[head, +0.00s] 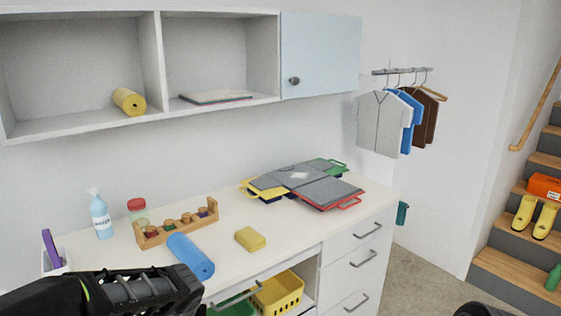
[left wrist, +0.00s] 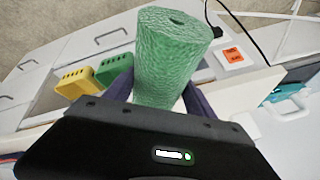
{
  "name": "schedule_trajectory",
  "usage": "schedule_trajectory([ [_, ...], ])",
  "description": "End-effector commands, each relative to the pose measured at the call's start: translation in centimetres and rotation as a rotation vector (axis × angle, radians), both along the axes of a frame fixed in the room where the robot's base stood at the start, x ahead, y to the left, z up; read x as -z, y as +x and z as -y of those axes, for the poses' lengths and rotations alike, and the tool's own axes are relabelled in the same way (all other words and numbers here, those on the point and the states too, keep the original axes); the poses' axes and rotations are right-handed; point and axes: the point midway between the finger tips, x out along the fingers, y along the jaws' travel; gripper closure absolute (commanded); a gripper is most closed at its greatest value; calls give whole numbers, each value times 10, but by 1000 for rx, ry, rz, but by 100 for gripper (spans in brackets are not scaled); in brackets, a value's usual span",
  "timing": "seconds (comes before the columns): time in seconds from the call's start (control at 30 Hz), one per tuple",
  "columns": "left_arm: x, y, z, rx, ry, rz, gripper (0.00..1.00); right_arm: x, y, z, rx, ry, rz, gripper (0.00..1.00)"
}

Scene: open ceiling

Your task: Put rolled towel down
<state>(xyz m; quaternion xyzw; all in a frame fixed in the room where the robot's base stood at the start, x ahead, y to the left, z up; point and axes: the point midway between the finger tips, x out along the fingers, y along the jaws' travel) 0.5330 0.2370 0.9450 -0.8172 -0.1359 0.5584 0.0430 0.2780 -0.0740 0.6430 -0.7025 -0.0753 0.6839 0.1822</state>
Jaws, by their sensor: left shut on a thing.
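In the left wrist view my left gripper (left wrist: 158,88) is shut on a green rolled towel (left wrist: 172,50), with a finger on each side of it. The roll has a textured surface and its end hole shows. In the head view my left arm comes in at the lower left, and the green roll cannot be seen there. A blue rolled towel (head: 190,256) lies on the white counter (head: 290,232). A yellow rolled towel (head: 129,102) lies in the left compartment of the wall shelf (head: 70,125). My right gripper is not in view.
A yellow basket (head: 278,293) and a green basket (head: 232,306) sit below. The counter's middle has free room.

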Motion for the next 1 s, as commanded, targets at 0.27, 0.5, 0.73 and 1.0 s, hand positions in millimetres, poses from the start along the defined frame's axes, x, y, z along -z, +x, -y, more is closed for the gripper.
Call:
schedule_trajectory([
  [0.27, 21, -6, 40, 92, 1, 1, 86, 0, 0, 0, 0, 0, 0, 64],
  [0.5, 20, -5, 39, 89, 0, 1, 86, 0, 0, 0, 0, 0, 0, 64],
  [0.73, 20, -5, 39, 88, 0, 1, 86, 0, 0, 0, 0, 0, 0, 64],
  [1.0, 20, -5, 39, 88, 1, 1, 86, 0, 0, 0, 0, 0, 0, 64],
])
